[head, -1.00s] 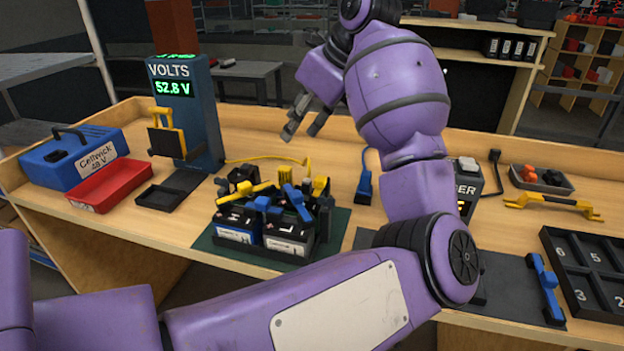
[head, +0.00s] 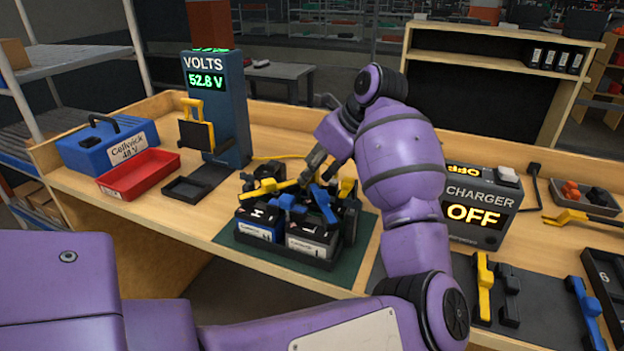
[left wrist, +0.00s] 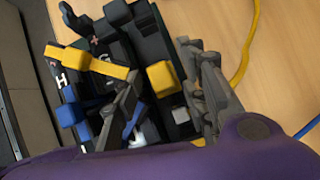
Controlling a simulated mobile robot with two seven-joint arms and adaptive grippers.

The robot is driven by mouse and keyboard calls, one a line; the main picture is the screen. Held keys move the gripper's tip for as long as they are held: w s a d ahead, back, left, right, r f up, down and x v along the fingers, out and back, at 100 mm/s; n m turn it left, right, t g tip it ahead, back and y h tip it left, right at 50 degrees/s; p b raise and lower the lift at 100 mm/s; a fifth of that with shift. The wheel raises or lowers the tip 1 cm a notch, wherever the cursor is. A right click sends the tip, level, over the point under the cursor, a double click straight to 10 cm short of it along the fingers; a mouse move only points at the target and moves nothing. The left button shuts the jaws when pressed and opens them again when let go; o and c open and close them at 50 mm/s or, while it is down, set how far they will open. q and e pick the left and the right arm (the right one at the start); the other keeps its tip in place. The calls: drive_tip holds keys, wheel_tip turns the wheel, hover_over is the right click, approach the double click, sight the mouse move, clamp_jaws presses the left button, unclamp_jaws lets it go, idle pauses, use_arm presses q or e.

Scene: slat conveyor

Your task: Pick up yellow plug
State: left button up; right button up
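The yellow plug (head: 347,188) is a small yellow block at the back right of the battery pack (head: 283,243), partly behind my arm and other parts. In the left wrist view the yellow plug (left wrist: 162,78) lies between my spread fingers, with gaps to either side. My left gripper (head: 318,165) points down over the pack and is open; its fingers also show in the left wrist view (left wrist: 168,95). I cannot tell whether a finger touches the plug. A flat yellow bar (left wrist: 88,62) and blue connectors (head: 290,203) sit close by on the pack. My right gripper is out of view.
A voltmeter post (head: 217,105) reading 52.8 V, a red tray (head: 138,174) and a blue case (head: 105,145) stand at left. A charger (head: 480,205) showing OFF stands right of my arm. A yellow cable (left wrist: 245,50) runs behind the pack.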

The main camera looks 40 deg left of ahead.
use_arm(q)
clamp_jaws()
drive_tip(key=shift+r, duration=0.1)
idle(0.3)
